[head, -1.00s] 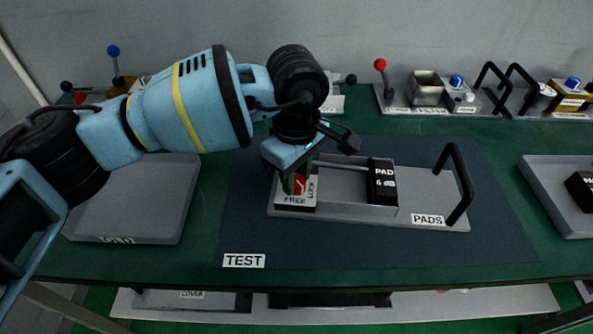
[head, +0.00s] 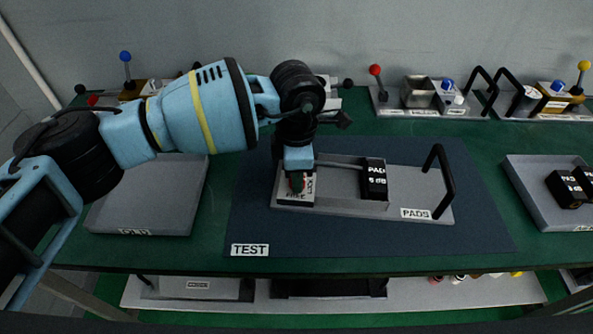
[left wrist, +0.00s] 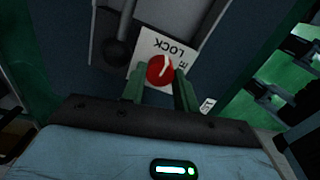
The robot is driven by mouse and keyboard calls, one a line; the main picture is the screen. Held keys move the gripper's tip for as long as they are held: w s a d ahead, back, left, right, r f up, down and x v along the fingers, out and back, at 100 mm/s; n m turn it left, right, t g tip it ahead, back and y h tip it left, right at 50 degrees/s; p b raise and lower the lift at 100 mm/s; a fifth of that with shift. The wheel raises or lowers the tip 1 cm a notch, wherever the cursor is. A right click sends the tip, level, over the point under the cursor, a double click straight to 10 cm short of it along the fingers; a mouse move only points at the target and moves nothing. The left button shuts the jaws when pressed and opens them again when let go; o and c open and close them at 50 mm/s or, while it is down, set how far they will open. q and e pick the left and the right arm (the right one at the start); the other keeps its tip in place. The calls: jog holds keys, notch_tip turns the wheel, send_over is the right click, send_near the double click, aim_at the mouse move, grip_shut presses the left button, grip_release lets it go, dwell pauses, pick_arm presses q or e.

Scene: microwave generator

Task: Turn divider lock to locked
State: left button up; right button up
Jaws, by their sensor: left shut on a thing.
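The divider lock is a round red knob (left wrist: 159,70) with a white pointer line, on a white plate marked LOCK (left wrist: 150,47) and FREE. The plate also shows in the head view (head: 294,200), at the left end of the grey PADS fixture (head: 411,200). My left gripper (head: 297,182) points down over the plate and is shut on the knob. In the left wrist view its green fingers (left wrist: 158,84) stand on either side of the knob. The pointer slants up and right there; I cannot tell exactly which mark it meets. My right gripper is not in view.
A black PAD block (head: 374,179) sits in the fixture, with a black handle (head: 443,183) to its right. The fixture lies on the dark TEST mat (head: 340,236). Grey trays stand left (head: 150,205) and right (head: 535,200). Levers and boxes line the back.

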pick_arm(q)
jog(key=shift+n, duration=0.4)
jog(key=o, duration=1)
